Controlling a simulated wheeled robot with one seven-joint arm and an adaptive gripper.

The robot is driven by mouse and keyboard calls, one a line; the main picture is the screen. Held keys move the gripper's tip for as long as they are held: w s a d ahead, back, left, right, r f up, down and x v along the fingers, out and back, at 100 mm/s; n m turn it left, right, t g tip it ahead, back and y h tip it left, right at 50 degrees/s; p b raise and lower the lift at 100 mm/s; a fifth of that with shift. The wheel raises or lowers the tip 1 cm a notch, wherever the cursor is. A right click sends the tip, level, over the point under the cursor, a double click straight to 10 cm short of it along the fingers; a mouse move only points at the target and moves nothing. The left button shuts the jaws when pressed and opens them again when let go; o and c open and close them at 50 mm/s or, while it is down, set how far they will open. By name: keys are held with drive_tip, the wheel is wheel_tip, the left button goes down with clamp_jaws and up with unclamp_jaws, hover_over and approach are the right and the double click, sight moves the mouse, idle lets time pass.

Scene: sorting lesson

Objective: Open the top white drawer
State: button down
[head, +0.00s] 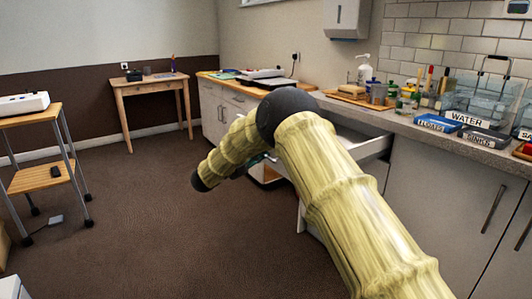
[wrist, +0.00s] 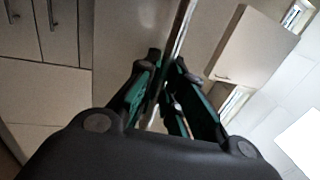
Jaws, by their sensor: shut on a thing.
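The top white drawer (head: 372,149) stands pulled out from under the counter in the head view. Its side wall and part of its inside show beyond my arm; most of its front is hidden behind the arm. In the wrist view my gripper (wrist: 163,98) is shut on a thin metal bar, the drawer handle (wrist: 181,32), which runs between the fingers. In the head view my gripper is mostly hidden behind my own arm.
The counter (head: 402,126) above holds bottles, jars and a clear container (head: 480,98), with labelled trays such as the blue one (head: 438,123). Closed grey cupboards (head: 440,185) stand to the right.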

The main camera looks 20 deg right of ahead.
drive_tip(key=shift+s+a, duration=0.1)
drive_tip(key=shift+a, duration=0.25)
drive_tip(key=c, duration=1.5)
unclamp_jaws()
drive_tip(key=shift+d, duration=0.1)
drive_tip(key=shift+a, duration=0.2)
drive_tip(key=v, duration=1.1)
drive_tip(key=shift+a+f, duration=0.15)
drive_tip(key=shift+a, duration=0.2)
drive_tip(key=shift+a, duration=0.1)
